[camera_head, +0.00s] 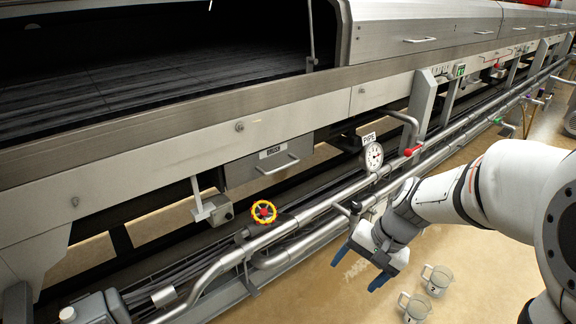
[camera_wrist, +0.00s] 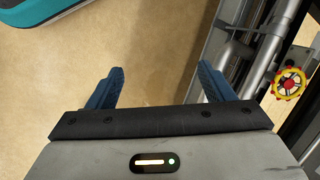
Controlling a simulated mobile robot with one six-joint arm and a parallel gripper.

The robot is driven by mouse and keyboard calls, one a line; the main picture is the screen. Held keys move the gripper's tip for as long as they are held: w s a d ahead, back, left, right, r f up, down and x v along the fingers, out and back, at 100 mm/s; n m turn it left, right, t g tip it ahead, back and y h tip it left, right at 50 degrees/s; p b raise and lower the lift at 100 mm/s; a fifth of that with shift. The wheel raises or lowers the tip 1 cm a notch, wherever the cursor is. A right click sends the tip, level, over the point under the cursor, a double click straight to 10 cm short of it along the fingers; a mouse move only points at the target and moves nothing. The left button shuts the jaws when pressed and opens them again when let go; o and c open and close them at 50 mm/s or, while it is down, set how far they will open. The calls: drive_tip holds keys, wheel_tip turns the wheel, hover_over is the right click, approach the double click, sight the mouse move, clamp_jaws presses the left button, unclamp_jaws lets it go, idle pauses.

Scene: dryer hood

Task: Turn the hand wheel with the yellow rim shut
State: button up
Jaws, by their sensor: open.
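The hand wheel with the yellow rim (camera_head: 264,212) sits on the pipework below the dryer hood, left of my gripper in the head view. It has a red centre. In the wrist view the wheel (camera_wrist: 290,83) shows at the right edge, beyond the right finger. My gripper (camera_head: 357,267) is open and empty, with blue fingers pointing down over the floor, apart from the wheel. In the wrist view the two fingers of my gripper (camera_wrist: 160,88) stand wide apart with bare floor between them.
Steel pipes (camera_head: 325,207) run along the front of the machine, between my gripper and the wheel. A round gauge (camera_head: 371,157) and a red-handled valve (camera_head: 412,151) are on the pipework. Two clear mugs (camera_head: 437,281) stand on the floor right of my gripper.

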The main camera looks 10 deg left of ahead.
drive_tip(key=w+a+r+m+y+p, duration=0.35)
drive_tip(key=w+a+p, duration=0.35)
drive_tip(key=w+a, duration=0.25)
drive_tip(key=m+y+p, duration=0.2)
drive_tip(key=m+p, duration=0.3)
drive_tip(key=p, duration=0.2)
approach(264, 211)
drive_tip(key=shift+s+a+f+t, duration=0.25)
drive_tip(key=shift+a+f+t, duration=0.15)
drive_tip(key=shift+a+f, duration=0.55)
drive_tip(key=b+x, duration=0.1)
drive_tip(key=x, duration=0.6)
drive_tip(key=shift+a+r, duration=0.1)
drive_tip(key=shift+a, duration=0.25)
drive_tip(key=shift+c, duration=0.4)
